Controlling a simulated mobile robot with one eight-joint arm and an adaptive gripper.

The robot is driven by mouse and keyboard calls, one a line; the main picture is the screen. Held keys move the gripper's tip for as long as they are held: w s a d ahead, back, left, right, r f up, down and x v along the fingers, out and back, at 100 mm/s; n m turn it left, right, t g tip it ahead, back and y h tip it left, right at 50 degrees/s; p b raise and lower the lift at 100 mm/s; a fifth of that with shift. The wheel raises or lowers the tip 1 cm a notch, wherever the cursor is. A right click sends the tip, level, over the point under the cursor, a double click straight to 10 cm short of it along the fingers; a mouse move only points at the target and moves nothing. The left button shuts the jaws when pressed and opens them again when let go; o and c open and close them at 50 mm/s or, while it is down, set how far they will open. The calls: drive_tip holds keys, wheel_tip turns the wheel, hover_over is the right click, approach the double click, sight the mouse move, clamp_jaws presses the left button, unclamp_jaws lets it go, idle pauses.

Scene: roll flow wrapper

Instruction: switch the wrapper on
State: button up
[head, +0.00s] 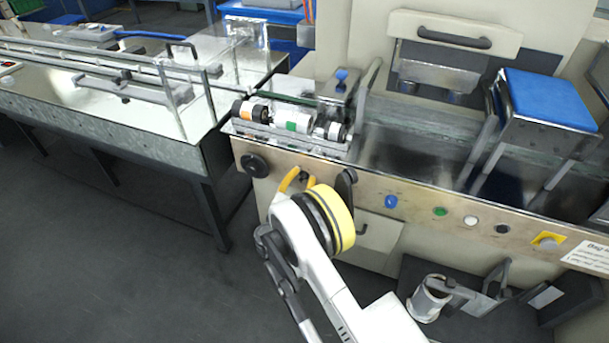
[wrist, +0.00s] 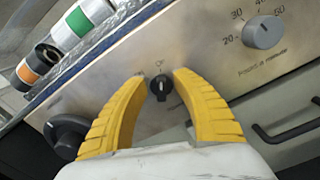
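A small black rotary switch (wrist: 161,88) sits on the metal front panel (wrist: 200,45) of the wrapper. Its grip stands nearly upright, with a label reading about "OF" just above it. My gripper (wrist: 160,76) is open, with one yellow finger on each side of the switch and a visible gap to it on both sides. Whether the fingertips touch the panel is not clear. In the head view my gripper (head: 298,178) is at the left part of the panel, and the switch is mostly hidden between the fingers.
A grey numbered dial (wrist: 262,32) is right of the switch, and a larger black knob (wrist: 68,133) is left. Further right are a blue button (head: 391,202), a green button (head: 440,211) and a yellow-backed knob (head: 548,241). Rollers (head: 290,118) lie above the panel.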

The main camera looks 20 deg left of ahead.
sight(304, 175)
clamp_jaws()
drive_tip(key=shift+d+m, duration=0.1)
drive_tip(key=shift+m, duration=0.8)
drive_tip(key=shift+o, duration=0.5)
unclamp_jaws()
wheel_tip(304, 175, up, 10)
drive_tip(key=shift+f, duration=0.1)
